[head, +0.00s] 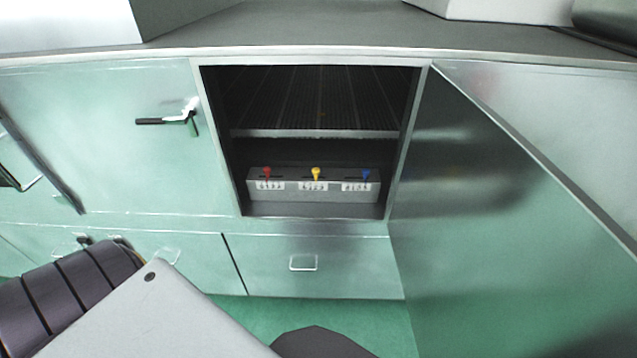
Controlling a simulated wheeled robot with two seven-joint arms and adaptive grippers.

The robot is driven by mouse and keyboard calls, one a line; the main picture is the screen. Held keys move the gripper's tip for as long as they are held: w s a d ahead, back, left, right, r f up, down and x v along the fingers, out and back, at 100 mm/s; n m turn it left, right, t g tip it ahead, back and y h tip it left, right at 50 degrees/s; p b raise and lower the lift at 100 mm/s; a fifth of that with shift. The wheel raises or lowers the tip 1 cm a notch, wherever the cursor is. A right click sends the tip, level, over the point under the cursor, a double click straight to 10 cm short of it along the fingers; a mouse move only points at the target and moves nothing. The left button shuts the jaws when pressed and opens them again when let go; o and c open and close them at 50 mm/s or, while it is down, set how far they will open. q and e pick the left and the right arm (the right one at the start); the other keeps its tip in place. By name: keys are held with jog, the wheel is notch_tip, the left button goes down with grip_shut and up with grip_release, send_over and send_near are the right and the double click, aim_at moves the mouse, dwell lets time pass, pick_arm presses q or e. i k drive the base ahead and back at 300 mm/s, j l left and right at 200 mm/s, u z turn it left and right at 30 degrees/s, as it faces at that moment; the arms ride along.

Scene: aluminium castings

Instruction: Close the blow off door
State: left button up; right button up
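The blow off door (500,220), a shiny green metal panel, stands wide open at the right. It swings out from the right edge of a dark square opening (320,152) in the cabinet front. Inside the opening are a ribbed shelf or grate (320,100) and a grey box (312,192) with red, yellow and blue levers on top. No fingertips of either gripper show in the head view. A dark ribbed arm part of mine is at the lower left, and nothing of mine is seen touching the door.
A closed panel (110,170) with a black handle (165,120) lies left of the opening. A drawer front (320,268) with a small pull is below. The grey countertop (330,28) runs above. Green floor (290,312) shows in front of the cabinet.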

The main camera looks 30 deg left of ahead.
aim_at(499, 253)
jog(key=l+u, duration=0.4)
jog(key=l, duration=0.15)
jog(key=k+l+u, duration=0.15)
jog(key=l+u, duration=0.65)
jog(key=l, duration=0.2)
jog(key=i+l+u, duration=0.1)
jog(key=l+u, duration=0.25)
jog(key=l, duration=0.2)
